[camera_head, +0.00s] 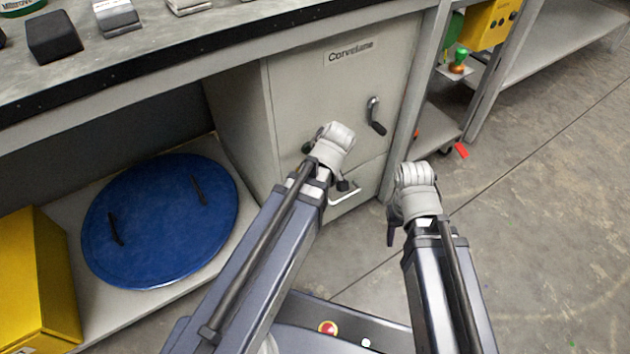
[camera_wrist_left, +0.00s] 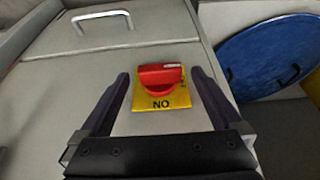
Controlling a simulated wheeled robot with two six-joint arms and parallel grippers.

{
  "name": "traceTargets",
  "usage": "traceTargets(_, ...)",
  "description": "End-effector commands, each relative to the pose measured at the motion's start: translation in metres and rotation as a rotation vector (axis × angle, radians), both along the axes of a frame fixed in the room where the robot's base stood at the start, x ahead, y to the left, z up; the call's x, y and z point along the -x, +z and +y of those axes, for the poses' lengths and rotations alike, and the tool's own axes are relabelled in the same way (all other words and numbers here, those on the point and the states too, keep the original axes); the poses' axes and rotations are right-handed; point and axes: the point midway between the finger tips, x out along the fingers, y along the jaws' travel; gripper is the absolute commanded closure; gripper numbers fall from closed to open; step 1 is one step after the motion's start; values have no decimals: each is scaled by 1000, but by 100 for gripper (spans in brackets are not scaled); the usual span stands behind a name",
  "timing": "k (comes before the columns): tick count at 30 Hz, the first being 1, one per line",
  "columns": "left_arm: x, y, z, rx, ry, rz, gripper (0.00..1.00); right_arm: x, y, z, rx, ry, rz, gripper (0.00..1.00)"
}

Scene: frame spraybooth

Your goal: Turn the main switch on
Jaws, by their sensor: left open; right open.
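The main switch (camera_wrist_left: 160,75) is a red rotary knob on a yellow plate (camera_wrist_left: 160,103) on the grey cabinet front, in the left wrist view. Its grip bar lies across the picture. The plate shows letters reading "NO" in this view. My left gripper (camera_wrist_left: 160,78) is open, with one dark finger on each side of the switch. Whether the fingers touch the knob I cannot tell. In the head view my left wrist hides the switch. My right gripper (camera_head: 392,228) is open and empty, to the right of the left one, in front of the cabinet's right edge.
The grey cabinet (camera_head: 300,90) has a black lever handle (camera_head: 374,118) and a lower metal pull (camera_head: 345,197). A blue round lid (camera_head: 150,230) and a yellow box (camera_head: 35,285) are at the left under the worktop (camera_head: 200,40). The floor at the right is mostly clear.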

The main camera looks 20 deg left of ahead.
Motion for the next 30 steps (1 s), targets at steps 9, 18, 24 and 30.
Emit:
traceTargets(9,-1,-2,1,0,0,0,1,0,-2,0,0,-1,0,50)
traceTargets(18,-1,-2,1,0,0,0,35,0,-2,0,0,-1,0,50)
traceTargets(24,-1,-2,1,0,0,0,57,0,-2,0,0,0,0,50)
traceTargets(30,-1,-2,1,0,0,0,80,0,-2,0,0,0,0,50)
